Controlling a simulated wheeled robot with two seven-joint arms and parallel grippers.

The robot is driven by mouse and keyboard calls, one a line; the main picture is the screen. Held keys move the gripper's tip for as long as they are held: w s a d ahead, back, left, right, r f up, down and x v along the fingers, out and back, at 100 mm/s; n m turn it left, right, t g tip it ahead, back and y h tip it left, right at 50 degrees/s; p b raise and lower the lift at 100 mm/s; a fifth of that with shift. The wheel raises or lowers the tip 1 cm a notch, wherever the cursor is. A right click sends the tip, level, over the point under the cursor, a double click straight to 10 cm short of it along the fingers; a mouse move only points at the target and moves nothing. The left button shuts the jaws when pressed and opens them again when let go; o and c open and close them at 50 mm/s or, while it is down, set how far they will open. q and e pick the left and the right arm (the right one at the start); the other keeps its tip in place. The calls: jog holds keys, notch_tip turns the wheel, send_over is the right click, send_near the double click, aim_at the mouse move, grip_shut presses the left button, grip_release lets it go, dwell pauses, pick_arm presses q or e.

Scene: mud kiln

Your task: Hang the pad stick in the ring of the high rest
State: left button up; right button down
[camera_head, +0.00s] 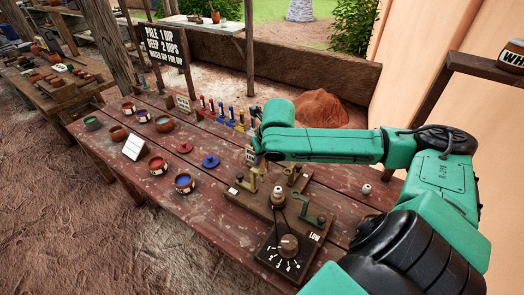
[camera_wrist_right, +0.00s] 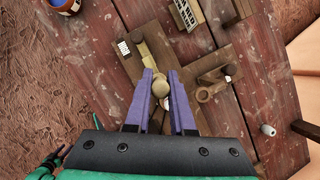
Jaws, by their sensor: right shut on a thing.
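My right gripper (camera_head: 259,160) points down over the table's middle, beside the rest board. In the right wrist view its purple fingers (camera_wrist_right: 161,78) are shut on the pad stick, whose round tan end (camera_wrist_right: 161,88) shows between them; the rest of the stick is mostly hidden. Just beyond the fingertips stands a brass-coloured rest (camera_wrist_right: 147,48), beside a pale label too small to read; it also shows in the head view (camera_head: 251,184). I cannot tell which is the high rest.
The red table (camera_head: 130,185) holds several bowls and coloured sticks. A green rest (camera_head: 312,216) stands by the LOW label, with a dial box (camera_head: 285,254) in front. Bare table lies left of the rest board.

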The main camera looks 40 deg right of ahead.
jog(key=shift+f, duration=0.2)
jog(key=shift+f, duration=0.2)
jog(key=shift+c, duration=1)
grip_release()
notch_tip(320, 180, up, 8)
jog(key=p, duration=1)
jog(key=shift+f, duration=0.15)
jog(key=shift+f, duration=0.1)
